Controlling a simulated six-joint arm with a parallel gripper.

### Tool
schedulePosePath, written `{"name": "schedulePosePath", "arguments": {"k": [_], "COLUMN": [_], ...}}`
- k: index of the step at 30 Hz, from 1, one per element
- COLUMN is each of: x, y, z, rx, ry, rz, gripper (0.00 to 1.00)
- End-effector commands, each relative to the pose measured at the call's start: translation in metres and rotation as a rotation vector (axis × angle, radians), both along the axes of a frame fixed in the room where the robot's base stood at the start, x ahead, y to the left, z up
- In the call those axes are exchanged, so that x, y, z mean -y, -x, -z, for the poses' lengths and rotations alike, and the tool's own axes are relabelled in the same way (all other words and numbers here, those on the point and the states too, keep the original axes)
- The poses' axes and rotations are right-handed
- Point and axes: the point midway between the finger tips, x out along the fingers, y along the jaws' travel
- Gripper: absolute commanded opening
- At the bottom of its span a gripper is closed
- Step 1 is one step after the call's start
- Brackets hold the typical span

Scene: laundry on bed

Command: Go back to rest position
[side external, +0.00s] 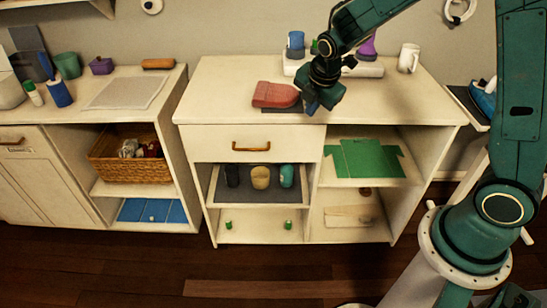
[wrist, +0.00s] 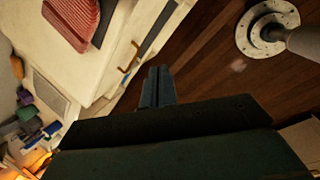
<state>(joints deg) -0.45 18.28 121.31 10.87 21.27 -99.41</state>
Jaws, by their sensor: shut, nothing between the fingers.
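My gripper (side external: 313,103) is at the front edge of the white cabinet top (side external: 221,88), just right of a folded red cloth (side external: 275,94). In the wrist view my gripper (wrist: 158,73) has its fingers together, empty, pointing out over the dark wood floor (wrist: 205,55). The red cloth also shows at the top left of the wrist view (wrist: 72,18), lying on a dark flat piece. The gripper looks close to the cloth in the side view, but they appear apart in the wrist view.
A white tray (side external: 368,70) with bottles and a white mug (side external: 408,58) stand at the back of the cabinet top. Below are a closed drawer (side external: 225,146), a shelf with a green shirt (side external: 362,158), and jars. A wicker basket (side external: 130,168) sits in the left cabinet.

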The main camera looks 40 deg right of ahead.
Motion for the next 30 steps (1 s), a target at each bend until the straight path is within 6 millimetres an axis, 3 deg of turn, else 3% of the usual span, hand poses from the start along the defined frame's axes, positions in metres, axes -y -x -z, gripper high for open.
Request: {"name": "schedulePosePath", "arguments": {"k": [6,15,30], "x": [-0.007,-0.018,-0.033], "y": [0.032,0.083,0.179], "z": [-0.047,-0.096,-0.144], "rx": [0.074,0.151,0.238], "ry": [-0.121,-0.292,-0.578], "rz": [0.24,0.564,1.086], "gripper": [0.0,0.0,0.0]}}
